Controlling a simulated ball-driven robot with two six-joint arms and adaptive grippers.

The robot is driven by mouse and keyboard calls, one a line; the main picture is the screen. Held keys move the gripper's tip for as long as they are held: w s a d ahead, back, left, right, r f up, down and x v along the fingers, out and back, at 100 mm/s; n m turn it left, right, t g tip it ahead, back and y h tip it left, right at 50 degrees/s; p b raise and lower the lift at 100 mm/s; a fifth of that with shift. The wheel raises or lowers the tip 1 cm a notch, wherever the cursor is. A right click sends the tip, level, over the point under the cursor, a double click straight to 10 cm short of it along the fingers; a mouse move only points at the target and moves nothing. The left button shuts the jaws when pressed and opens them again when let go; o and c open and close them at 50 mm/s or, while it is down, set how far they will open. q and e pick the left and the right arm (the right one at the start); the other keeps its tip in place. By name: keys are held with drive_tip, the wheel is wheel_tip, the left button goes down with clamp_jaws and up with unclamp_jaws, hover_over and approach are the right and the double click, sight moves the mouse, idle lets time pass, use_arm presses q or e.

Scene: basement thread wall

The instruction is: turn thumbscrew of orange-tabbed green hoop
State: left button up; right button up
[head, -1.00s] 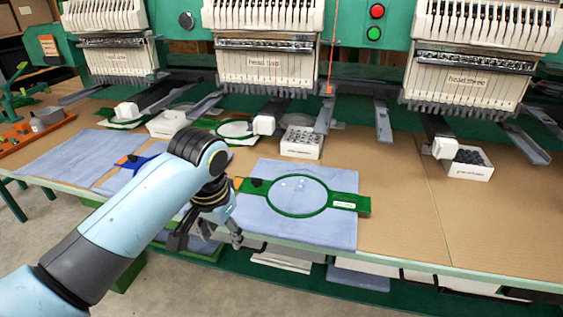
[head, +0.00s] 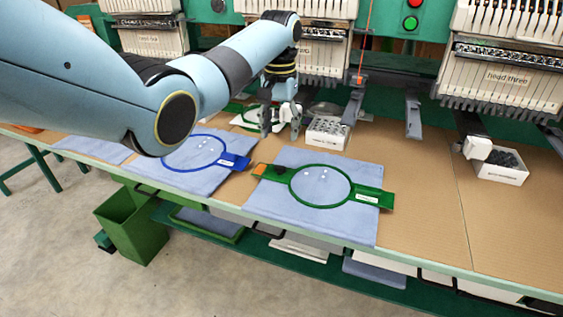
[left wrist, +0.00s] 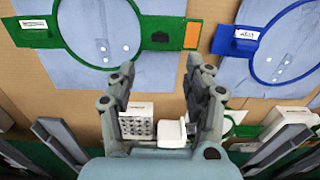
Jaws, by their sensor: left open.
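The green hoop (head: 348,187) lies flat on a blue cloth (head: 290,214) on the table. Its left arm bears an orange tab (head: 259,170) with a dark thumbscrew (head: 278,171) beside it. In the left wrist view the orange tab (left wrist: 193,34) and the dark thumbscrew (left wrist: 160,37) show at the top. My left gripper (head: 281,133) points down, open and empty, behind the orange-tabbed end and apart from it. In the left wrist view its fingers (left wrist: 160,75) are spread. My right gripper is not in view.
A blue hoop (head: 234,161) on cloth lies to the left. Bare table (head: 420,190) lies right of the green hoop.

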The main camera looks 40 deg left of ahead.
sight(280, 166)
use_arm(q)
wheel_tip(280, 166, down, 10)
drive_tip(key=shift+f+b, duration=0.1)
drive_tip(key=shift+b, duration=0.75)
clamp_jaws()
